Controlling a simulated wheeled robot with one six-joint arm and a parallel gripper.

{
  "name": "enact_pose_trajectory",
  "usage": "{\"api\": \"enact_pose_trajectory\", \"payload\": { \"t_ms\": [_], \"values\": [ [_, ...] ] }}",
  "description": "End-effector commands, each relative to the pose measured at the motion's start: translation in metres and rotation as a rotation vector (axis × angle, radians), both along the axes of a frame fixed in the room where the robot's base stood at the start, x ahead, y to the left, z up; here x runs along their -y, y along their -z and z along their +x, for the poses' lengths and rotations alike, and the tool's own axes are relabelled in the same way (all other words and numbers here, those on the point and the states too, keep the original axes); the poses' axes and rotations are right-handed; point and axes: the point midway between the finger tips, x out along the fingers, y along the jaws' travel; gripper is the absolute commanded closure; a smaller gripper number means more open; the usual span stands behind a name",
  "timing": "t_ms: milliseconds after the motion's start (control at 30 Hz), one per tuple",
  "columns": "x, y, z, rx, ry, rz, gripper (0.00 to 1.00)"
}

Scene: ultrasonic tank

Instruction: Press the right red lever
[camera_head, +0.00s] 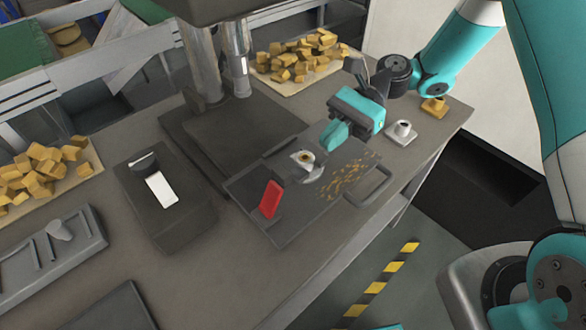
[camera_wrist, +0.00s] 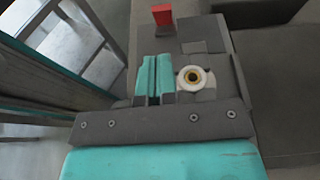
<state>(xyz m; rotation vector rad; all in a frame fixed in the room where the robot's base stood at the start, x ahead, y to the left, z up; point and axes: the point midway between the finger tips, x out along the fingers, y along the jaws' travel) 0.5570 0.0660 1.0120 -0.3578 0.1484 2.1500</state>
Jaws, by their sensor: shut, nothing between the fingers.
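One red lever (camera_head: 270,199) stands up at the near left side of a dark plate (camera_head: 285,225); it also shows at the top of the wrist view (camera_wrist: 162,15). I see no second red lever; my gripper hides part of the plate's far side. My gripper (camera_head: 333,137), with teal fingers, is above the plate's far right, apart from the red lever. In the wrist view its fingers (camera_wrist: 155,75) are together with nothing between them. A white round part with a brass-coloured centre (camera_head: 305,158) sits on the plate beside the fingers.
Small yellowish bits (camera_head: 349,180) lie scattered on the plate's right, near a handle (camera_head: 372,187). A metal press column (camera_head: 235,60) stands behind. Blocks lie on trays at far left and back. Bare table lies in front.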

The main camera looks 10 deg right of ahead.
Motion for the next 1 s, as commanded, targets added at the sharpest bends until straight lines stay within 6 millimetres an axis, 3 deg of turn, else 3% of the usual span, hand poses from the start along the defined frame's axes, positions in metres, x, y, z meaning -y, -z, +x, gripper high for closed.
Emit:
{"api": "enact_pose_trajectory", "payload": {
  "t_ms": [467,1000],
  "values": [
    [-0.002,0.004,-0.002,-0.036,0.01,0.0,1.0],
    [-0.068,0.028,-0.047,-0.038,0.008,-0.002,1.0]
  ]
}}
